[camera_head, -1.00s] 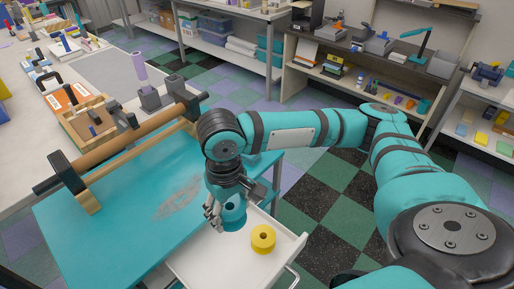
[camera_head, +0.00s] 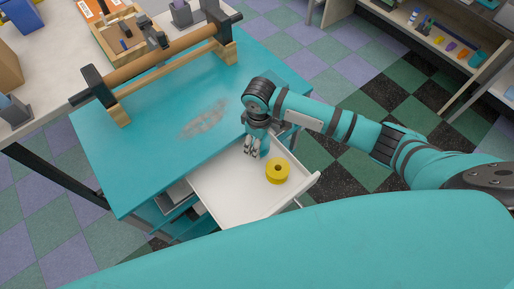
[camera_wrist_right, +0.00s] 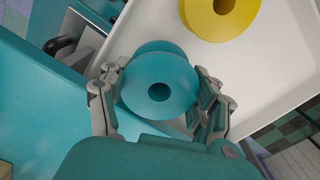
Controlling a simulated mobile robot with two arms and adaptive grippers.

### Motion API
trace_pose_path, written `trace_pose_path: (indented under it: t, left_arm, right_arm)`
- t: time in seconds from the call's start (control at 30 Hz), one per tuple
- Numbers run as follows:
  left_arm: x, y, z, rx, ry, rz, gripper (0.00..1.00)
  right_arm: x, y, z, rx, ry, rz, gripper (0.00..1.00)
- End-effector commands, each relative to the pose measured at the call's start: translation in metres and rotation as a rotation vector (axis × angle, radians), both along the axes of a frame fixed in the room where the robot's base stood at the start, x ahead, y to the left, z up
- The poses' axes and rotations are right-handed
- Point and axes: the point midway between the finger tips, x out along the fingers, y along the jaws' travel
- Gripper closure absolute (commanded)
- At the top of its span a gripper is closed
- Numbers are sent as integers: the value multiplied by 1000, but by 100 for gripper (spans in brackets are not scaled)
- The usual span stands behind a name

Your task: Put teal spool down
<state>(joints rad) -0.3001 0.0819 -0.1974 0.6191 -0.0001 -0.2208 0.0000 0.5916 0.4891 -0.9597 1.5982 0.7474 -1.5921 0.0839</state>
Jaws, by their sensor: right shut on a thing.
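The teal spool (camera_wrist_right: 180,76) is between the fingers of my right gripper (camera_wrist_right: 158,95) in the right wrist view, its round end with a dark centre hole facing the camera. My right gripper is shut on it. In the head view my right gripper (camera_head: 253,150) points down over the inner part of an open white drawer (camera_head: 222,192), and the spool is hard to make out there. Whether the spool touches the drawer floor I cannot tell. My left gripper is not in view.
A yellow spool (camera_head: 278,171) stands in the drawer, close to the right of my gripper; it also shows in the wrist view (camera_wrist_right: 222,14). The teal cabinet top (camera_head: 150,165) carries a wooden roller bar (camera_head: 165,62). The drawer's left part is clear.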

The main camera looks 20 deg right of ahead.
Motion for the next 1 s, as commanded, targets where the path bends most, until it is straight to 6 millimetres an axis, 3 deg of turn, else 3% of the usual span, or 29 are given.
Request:
trace_pose_path:
  t: [0.1, 0.27, 0.67, 0.7, 0.87, 1.0]
  left_arm:
    - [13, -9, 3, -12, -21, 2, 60]
    - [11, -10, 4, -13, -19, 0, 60]
    - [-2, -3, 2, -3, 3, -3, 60]
    - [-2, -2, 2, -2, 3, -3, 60]
    - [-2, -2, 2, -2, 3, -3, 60]
    - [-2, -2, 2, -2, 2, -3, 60]
  right_arm:
    - [-1, 0, -15, -1, 4, -1, 67]
    - [0, 0, -35, -1, 1, -1, 67]
    - [-1, 0, -41, -1, 1, -1, 67]
    - [0, 0, -41, -1, 1, -1, 34]
    - [0, 0, -40, 0, 0, -1, 14]
    - [0, 0, -40, 0, 0, -1, 12]
